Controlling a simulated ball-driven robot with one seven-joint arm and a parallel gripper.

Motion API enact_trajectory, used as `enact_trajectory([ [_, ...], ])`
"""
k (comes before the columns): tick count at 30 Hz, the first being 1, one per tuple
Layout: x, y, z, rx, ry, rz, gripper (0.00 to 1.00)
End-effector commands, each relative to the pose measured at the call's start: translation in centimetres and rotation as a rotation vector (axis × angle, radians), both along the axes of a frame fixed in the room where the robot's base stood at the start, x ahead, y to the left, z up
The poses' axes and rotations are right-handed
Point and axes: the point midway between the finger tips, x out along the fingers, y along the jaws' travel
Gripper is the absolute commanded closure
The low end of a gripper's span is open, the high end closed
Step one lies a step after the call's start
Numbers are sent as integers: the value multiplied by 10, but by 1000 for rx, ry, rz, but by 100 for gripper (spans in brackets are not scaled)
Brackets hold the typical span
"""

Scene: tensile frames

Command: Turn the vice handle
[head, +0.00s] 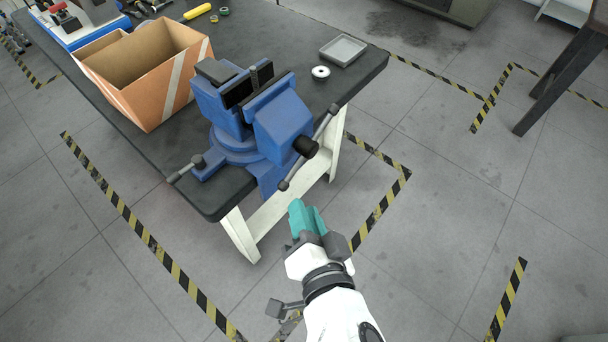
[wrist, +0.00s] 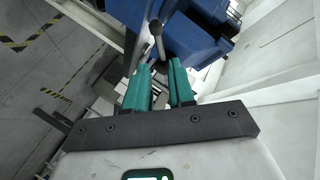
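The blue vice (head: 278,122) is mounted at the near corner of the dark workbench. Its handle (head: 311,143) is a thin grey metal bar passing through the dark screw end and slanting down to the left, with a knob at each end. My gripper (head: 303,205), with teal fingers, is just below and right of the handle's lower knob. In the wrist view, the fingers (wrist: 158,66) are apart with nothing clasped between them. The handle's rounded end (wrist: 156,27) shows just beyond the fingertips, roughly in line with the gap. Contact cannot be told.
An open cardboard box (head: 150,70) stands left of the vice on the workbench (head: 205,196). A grey tray (head: 343,49) and a small white ring (head: 320,72) lie behind it. A second clamp bar (head: 186,169) sticks out at the left.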

Motion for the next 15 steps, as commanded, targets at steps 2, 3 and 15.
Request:
enact_trajectory([
  [2,11,3,-1,-1,1,-2,76],
  [3,17,5,-3,-1,1,-1,76],
  [15,79,22,-22,-2,3,-3,76],
])
